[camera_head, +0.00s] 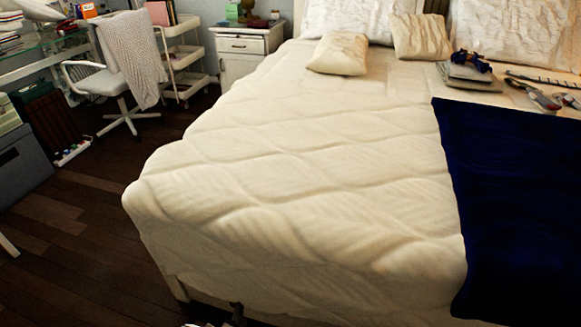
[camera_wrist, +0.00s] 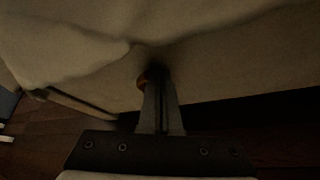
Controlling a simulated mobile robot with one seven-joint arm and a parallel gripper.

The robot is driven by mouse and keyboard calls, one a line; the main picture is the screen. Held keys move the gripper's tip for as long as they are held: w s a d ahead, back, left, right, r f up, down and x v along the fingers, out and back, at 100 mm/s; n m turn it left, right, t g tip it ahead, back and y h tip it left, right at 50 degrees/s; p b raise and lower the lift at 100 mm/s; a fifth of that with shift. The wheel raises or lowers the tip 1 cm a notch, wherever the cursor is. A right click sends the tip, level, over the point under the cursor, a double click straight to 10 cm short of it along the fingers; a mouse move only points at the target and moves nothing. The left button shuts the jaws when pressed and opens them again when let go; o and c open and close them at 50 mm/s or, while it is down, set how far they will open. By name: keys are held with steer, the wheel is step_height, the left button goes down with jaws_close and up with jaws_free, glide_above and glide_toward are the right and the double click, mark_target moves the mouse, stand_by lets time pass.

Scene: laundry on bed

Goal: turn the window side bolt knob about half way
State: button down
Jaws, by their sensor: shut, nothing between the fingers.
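My gripper (camera_wrist: 158,78) is shut, its dark fingers close together and pointing at the side of the bed under the hanging cover. No knob can be made out in the head view.
The bed (camera_head: 290,190) with a cream quilt fills the middle, its cover hanging near my gripper. A dark blue cloth (camera_head: 515,200) lies on its right. Dark wooden floor (camera_head: 80,240) is free at left. A white chair (camera_head: 100,78) and nightstand (camera_head: 245,50) stand behind.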

steer(key=shift+d+f, duration=0.1)
steer(key=shift+f, duration=0.05)
stand_by(0.3)
steer(key=shift+s+d, duration=0.1)
steer(key=shift+d+r+p, duration=0.15)
steer(key=shift+r+p, duration=0.15)
steer(key=shift+p, duration=0.1)
steer(key=s+a, duration=0.1)
steer(key=s, duration=0.4)
steer(key=shift+s+a, duration=0.3)
steer(key=shift+s, duration=0.1)
steer(key=shift+r, duration=0.1)
